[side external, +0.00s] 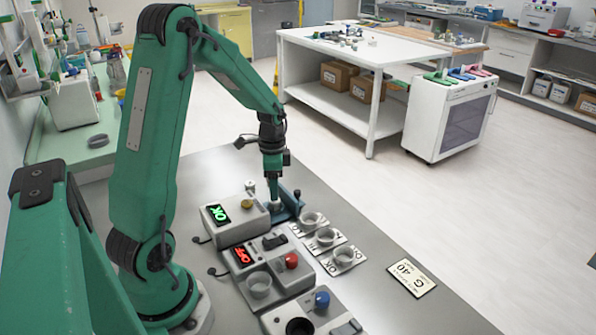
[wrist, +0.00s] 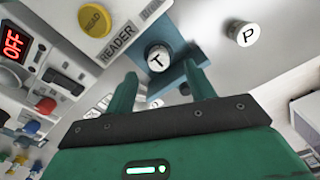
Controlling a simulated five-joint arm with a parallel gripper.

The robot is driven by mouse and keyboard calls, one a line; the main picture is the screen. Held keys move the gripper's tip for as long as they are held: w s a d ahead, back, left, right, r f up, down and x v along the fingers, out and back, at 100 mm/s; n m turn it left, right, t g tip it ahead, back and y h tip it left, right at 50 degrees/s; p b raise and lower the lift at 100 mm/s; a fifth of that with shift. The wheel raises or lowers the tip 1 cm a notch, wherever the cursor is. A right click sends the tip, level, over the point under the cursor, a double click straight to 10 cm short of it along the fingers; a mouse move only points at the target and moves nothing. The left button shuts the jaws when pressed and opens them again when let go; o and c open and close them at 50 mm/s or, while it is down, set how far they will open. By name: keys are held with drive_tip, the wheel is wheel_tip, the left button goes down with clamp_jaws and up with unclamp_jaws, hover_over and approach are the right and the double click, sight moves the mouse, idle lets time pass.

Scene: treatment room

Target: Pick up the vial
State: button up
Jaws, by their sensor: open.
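A white-capped vial marked T (wrist: 157,58) stands at a blue holder (wrist: 188,62) beside the reader. In the side external view my gripper (side external: 273,182) points down over the blue holder (side external: 290,205). The fingertips hide much of what is under them there.
The reader (side external: 235,220) with a green OK display is close on the left. A box with a red OFF display (side external: 243,256) and a box with a blue button (side external: 321,299) stand nearer. Several small cups on cards (side external: 326,237) stand right of them. The table's right side is mostly clear.

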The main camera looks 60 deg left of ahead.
drive_tip(key=shift+s+f, duration=0.15)
drive_tip(key=shift+f, duration=1.95)
drive_tip(key=c, duration=1)
drive_tip(key=shift+r, duration=0.2)
drive_tip(key=shift+c, duration=0.2)
drive_tip(key=shift+r, duration=0.55)
drive_tip(key=r, duration=0.1)
drive_tip(key=d+r, duration=0.1)
drive_tip(key=r, duration=0.1)
drive_tip(key=shift+r, duration=0.1)
drive_tip(key=d+r, duration=0.6)
drive_tip(key=d, duration=0.4)
drive_tip(key=shift+d+r, duration=0.2)
drive_tip(key=shift+d, duration=0.2)
